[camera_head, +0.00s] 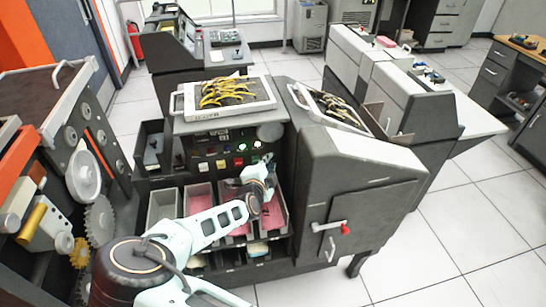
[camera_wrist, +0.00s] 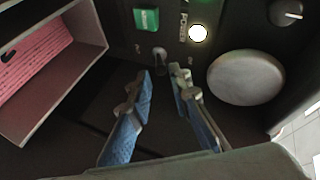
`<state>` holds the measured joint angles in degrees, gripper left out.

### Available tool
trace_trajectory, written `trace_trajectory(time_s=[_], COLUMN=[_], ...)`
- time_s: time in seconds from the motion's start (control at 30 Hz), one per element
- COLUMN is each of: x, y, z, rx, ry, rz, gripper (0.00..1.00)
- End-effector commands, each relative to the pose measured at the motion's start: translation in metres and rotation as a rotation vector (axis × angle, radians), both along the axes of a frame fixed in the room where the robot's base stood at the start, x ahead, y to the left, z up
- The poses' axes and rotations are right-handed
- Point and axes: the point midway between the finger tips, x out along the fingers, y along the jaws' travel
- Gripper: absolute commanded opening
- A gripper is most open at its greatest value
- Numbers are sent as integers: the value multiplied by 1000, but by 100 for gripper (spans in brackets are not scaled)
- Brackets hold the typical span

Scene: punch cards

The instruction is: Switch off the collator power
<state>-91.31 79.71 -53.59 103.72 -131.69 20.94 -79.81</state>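The collator (camera_head: 350,180) is a dark grey machine with a control panel (camera_head: 215,150) at its front. In the wrist view, a small metal toggle switch (camera_wrist: 159,53) sits on the dark panel, left of a POWER label (camera_wrist: 183,27) and a lit white lamp (camera_wrist: 197,33). The lamp also glows in the head view (camera_head: 256,144). My gripper (camera_wrist: 162,72) has its two blue-padded fingers apart, with nothing between them. The switch shows just beyond the gap between the fingertips. In the head view my gripper (camera_head: 262,168) is at the panel's lower right, and hides the switch.
A green button (camera_wrist: 147,19) is above left of the switch, and a large silver disc (camera_wrist: 245,78) is to the right. A knob (camera_wrist: 286,12) is at the upper right. A bin with pink cards (camera_wrist: 45,80) is at the left. A tray of wires (camera_head: 228,97) sits on top.

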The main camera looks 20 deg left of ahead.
Motion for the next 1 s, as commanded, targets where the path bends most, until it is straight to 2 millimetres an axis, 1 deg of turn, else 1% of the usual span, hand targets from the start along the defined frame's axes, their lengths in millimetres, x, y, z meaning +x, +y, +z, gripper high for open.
trace_trajectory(time_s=[0.03,0.1,0.2,0.33,0.47,0.7,0.87,1.0], x=[10,20,32,42,45,45,45,45], y=[1,1,3,4,4,5,5,5], z=[-3,-7,-12,-15,-17,-17,-17,-17], rx=[0,2,1,2,3,3,4,4], ry=[-1,-1,0,-1,-1,0,0,0], rz=[-1,-1,-1,0,-1,-1,-1,-1], gripper=[18,18,18,18,18,18,1,0])
